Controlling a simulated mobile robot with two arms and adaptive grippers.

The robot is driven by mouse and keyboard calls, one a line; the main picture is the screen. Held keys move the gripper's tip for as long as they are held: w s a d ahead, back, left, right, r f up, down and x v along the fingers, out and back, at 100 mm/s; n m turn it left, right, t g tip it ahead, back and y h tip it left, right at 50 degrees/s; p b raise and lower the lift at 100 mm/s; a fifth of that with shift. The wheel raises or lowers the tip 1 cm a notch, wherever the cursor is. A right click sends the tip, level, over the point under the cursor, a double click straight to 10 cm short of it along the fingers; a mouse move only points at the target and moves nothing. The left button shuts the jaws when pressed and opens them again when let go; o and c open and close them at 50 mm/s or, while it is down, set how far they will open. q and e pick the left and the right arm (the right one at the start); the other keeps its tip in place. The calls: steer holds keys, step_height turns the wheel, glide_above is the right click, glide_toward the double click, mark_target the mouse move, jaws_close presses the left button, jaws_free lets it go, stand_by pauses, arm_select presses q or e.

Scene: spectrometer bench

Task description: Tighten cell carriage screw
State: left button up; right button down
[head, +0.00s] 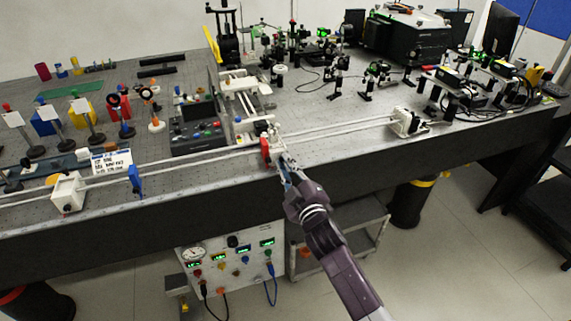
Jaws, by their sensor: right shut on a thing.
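The cell carriage (265,147) is a small pale block with a red part on its left side. It sits on the two light rails near the front edge of the bench. My right gripper (279,158) reaches up from the lower right to the front of the carriage. Its fingers are shut at the carriage screw, which is too small and too covered by the fingers to make out. My left gripper is not in view.
A blue clamp (135,179) stands on the rails' left part. A dark control box (197,128) and optics mounts crowd behind. Below hangs an instrument panel (225,262) with cables.

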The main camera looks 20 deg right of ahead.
steer(key=shift+f+m, duration=0.1)
steer(key=shift+m, duration=0.4)
steer(key=c, duration=2.2)
jaws_free()
steer(key=shift+c, duration=0.2)
steer(key=s, duration=1.2)
steer(key=shift+d, duration=0.2)
